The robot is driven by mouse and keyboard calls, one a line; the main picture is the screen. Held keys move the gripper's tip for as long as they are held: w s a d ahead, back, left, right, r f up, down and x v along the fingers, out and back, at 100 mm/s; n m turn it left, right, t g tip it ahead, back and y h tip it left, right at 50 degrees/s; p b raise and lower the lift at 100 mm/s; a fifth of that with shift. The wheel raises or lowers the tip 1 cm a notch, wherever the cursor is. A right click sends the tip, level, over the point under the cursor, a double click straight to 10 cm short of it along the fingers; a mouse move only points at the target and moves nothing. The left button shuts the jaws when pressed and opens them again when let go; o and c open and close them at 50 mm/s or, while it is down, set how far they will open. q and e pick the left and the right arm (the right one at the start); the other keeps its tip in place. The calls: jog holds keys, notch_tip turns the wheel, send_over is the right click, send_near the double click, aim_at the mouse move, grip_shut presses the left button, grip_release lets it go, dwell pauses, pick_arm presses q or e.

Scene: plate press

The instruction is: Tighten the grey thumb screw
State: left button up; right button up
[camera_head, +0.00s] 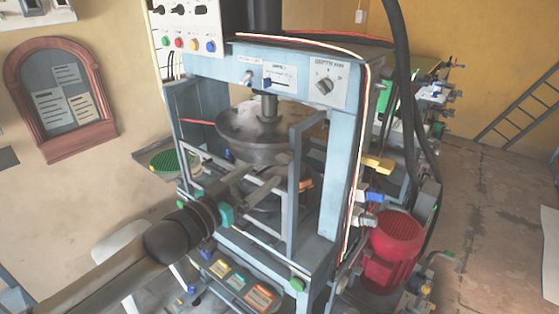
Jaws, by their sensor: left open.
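The blue-grey plate press (338,160) stands in the middle of the head view. A dark round bowl-shaped plate (262,150) hangs under its ram. My left gripper (266,180) reaches in from the lower left, in front of the press opening and just below the plate. Its fingers are apart, and I see nothing held between them. A small grey knob (248,77) sits on the upper front beam, but I cannot tell whether it is the grey thumb screw. My gripper is well below that knob. My right gripper is not in view.
Upright bars (294,190) frame the press opening close to my gripper. A red motor (394,246) and black hoses stand at the right. A control box (188,28) is at the upper left. A button panel (238,283) is below. Floor at the far right is mostly clear.

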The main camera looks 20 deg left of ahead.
aim_at(281, 161)
pick_arm(q)
jog(key=shift+x, duration=4.05)
grip_shut()
